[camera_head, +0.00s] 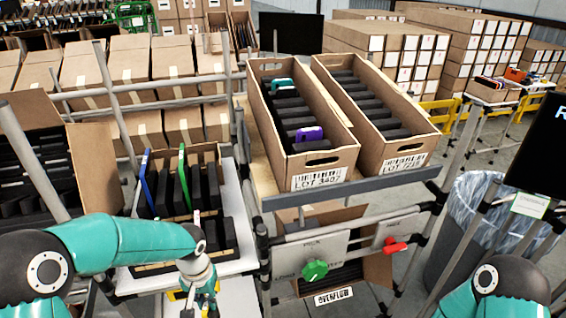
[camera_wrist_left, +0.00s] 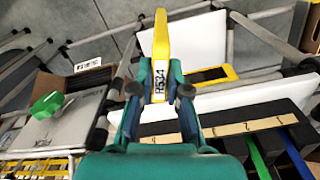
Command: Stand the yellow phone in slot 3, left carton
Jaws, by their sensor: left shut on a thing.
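My left gripper (camera_head: 205,300) is low at the bottom of the head view, in front of the white rack shelf. In the left wrist view it (camera_wrist_left: 160,90) is shut on the yellow phone (camera_wrist_left: 161,38), which sticks out beyond the fingertips and bears a white printed label. The left carton (camera_head: 345,158), labelled LOT 3407, is tilted on the upper shelf. It has black dividers, a teal phone (camera_head: 282,84) near the back and a purple phone (camera_head: 309,134) near the front. The slot numbers cannot be read. My right gripper is out of view; only part of its arm shows.
The right carton (camera_head: 405,160), with black dividers, stands beside the left one. A grey shelf rail (camera_head: 350,188) runs below both. A lower-left carton holds a blue phone (camera_head: 144,180), a green phone (camera_head: 183,178) and black dividers. Posts and a green knob (camera_head: 315,270) stand near my left gripper.

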